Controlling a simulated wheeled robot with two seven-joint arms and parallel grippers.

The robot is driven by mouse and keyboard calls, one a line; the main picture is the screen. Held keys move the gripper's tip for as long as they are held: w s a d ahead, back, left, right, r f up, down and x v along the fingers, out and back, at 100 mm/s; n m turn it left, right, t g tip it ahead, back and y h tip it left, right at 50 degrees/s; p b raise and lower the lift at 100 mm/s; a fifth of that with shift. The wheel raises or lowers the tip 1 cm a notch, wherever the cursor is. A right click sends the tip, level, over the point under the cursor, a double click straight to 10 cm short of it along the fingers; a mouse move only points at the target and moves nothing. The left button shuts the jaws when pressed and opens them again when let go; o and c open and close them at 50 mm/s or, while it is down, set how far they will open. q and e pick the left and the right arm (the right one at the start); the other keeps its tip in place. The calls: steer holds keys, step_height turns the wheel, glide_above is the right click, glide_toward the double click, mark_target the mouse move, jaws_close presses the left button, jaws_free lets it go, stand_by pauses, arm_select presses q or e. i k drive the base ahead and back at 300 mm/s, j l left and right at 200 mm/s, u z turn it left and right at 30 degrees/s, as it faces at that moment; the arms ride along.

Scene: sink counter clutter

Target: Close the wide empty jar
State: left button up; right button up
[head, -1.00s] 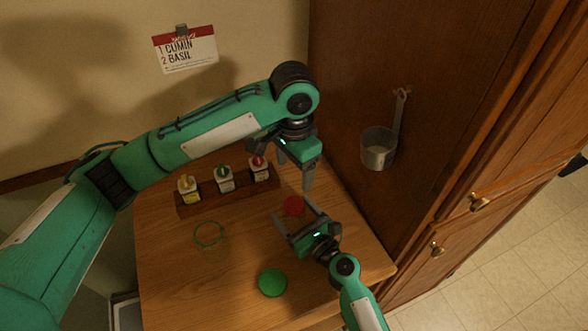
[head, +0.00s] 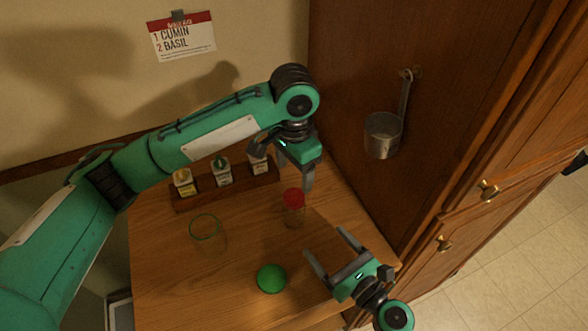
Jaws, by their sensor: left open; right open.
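The wide empty jar (head: 208,236) is clear glass with a greenish open rim and stands on the left part of the wooden counter. A green round lid (head: 271,279) lies on the counter to the right of and in front of it. A narrower clear jar (head: 294,213) with a red lid (head: 293,195) on top stands near the counter's middle. My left gripper (head: 292,182) is open above and just behind the red-lidded jar; contact cannot be told. My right gripper (head: 328,247) is open and empty, right of the green lid and apart from it.
A wooden rack (head: 225,188) with several small spice jars stands at the back. A card (head: 181,38) reading cumin and basil hangs on the wall. A metal ladle or cup (head: 383,135) hangs on the cabinet side at right. The counter's front left is clear.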

mark_target(207, 233)
steer(key=k+l, duration=1.25)
